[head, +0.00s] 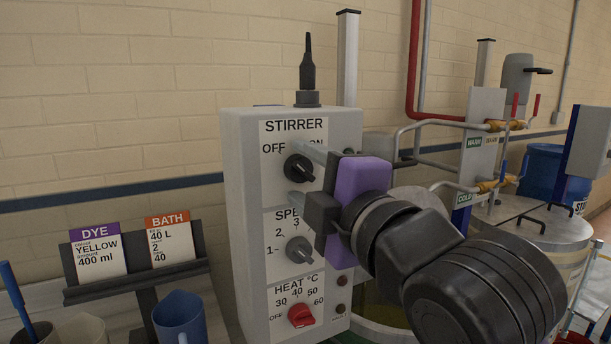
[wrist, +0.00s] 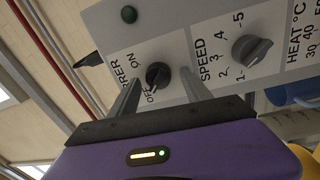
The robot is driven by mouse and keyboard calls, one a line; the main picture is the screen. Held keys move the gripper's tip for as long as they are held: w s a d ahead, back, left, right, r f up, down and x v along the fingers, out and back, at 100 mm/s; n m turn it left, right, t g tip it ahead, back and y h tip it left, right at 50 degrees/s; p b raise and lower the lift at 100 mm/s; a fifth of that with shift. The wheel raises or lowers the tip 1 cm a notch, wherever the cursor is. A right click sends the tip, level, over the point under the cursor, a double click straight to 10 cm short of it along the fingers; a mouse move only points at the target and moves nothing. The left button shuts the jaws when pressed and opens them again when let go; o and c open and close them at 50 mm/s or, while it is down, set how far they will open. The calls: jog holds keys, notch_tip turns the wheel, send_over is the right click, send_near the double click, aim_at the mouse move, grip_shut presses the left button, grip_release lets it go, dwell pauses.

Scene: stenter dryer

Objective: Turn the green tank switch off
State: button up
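The grey control box (head: 244,215) carries a black STIRRER knob (head: 299,168) between OFF and ON marks; the knob also shows in the wrist view (wrist: 158,76). Its pointer direction is hard to tell. My purple gripper (head: 297,172) faces the panel from the right, fingers apart, one above and one below the knob. In the wrist view the two fingers (wrist: 159,80) stand on either side of the knob, with gaps visible. I cannot tell whether the tips touch the panel.
Below are a grey SPEED knob (head: 299,250) and a red HEAT knob (head: 302,315). DYE and BATH cards (head: 99,254) stand at left near a blue jug (head: 180,318). Pipes and valves (head: 485,150), a steel tank (head: 540,230) and a blue bucket (head: 541,170) are at right.

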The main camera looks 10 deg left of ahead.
jog(key=b+v, duration=0.1)
jog(key=v, duration=0.6)
jog(key=shift+s+d+b, duration=0.25)
jog(key=shift+s+b, duration=0.05)
jog(key=shift+b, duration=0.05)
